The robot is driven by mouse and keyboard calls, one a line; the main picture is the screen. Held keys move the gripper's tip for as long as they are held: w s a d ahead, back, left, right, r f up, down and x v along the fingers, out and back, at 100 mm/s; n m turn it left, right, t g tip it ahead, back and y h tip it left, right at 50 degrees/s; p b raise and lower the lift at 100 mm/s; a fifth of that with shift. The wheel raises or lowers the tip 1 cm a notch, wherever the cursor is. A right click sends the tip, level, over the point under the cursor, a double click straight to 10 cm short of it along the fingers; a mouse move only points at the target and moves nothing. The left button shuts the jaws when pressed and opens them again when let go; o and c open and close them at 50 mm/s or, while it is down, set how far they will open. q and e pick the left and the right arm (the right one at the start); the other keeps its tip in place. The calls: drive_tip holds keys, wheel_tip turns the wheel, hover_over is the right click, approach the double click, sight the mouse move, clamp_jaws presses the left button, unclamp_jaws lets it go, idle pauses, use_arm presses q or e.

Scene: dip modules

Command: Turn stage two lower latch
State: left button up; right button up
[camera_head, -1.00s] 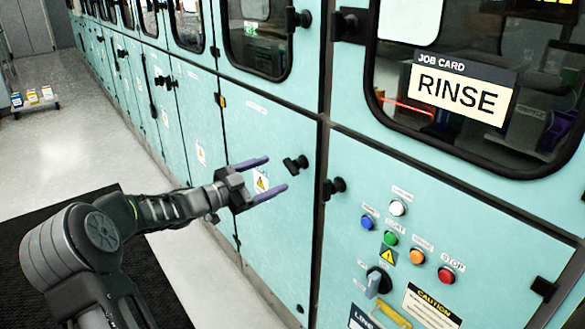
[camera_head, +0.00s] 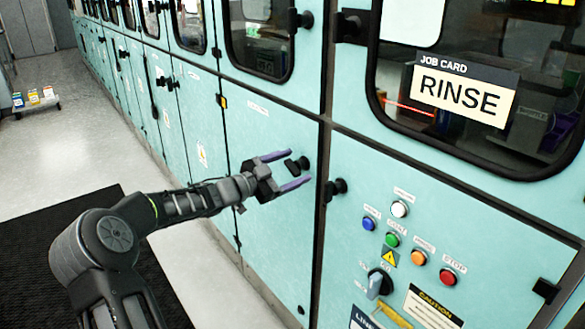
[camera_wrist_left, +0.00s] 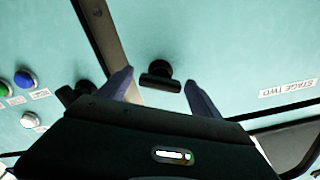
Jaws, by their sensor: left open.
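The stage two lower latch is a black T-shaped handle (camera_head: 294,164) on a pale teal door panel (camera_head: 262,135). It also shows in the left wrist view (camera_wrist_left: 160,78), ahead of the fingertips with its bar across the picture. My left gripper (camera_head: 300,166) is open, its two purple fingers reaching to either side of the latch in the head view. In the left wrist view the gripper (camera_wrist_left: 158,77) has a finger on each side of the latch, apart from it. A STAGE TWO label (camera_wrist_left: 288,88) shows upside down there. My right gripper is out of view.
Another black latch (camera_head: 336,187) sits just right across the door seam. A control panel with coloured buttons (camera_head: 392,240) and a rotary switch (camera_head: 379,283) lies further right. A RINSE job card (camera_head: 463,90) is on the window above.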

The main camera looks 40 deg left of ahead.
use_arm(q)
drive_tip(key=shift+w, duration=0.15)
drive_tip(key=shift+c, duration=0.4)
drive_tip(key=c, duration=1.3)
drive_tip(key=n+p, duration=0.2)
drive_tip(key=p, duration=0.2)
drive_tip(key=n+p, duration=0.2)
drive_tip(key=p, duration=0.2)
drive_tip(key=shift+r+n, duration=0.35)
drive_tip(key=shift+n, duration=0.05)
drive_tip(key=shift+f+n+p, duration=0.15)
drive_tip(key=shift+n+p, duration=0.15)
drive_tip(key=shift+p, duration=0.05)
drive_tip(key=shift+f, duration=0.15)
drive_tip(key=o, duration=1.4)
drive_tip(key=b+v, duration=0.1)
drive_tip(key=v, duration=0.6)
drive_tip(key=shift+s+a, duration=0.15)
drive_tip(key=shift+s, duration=0.25)
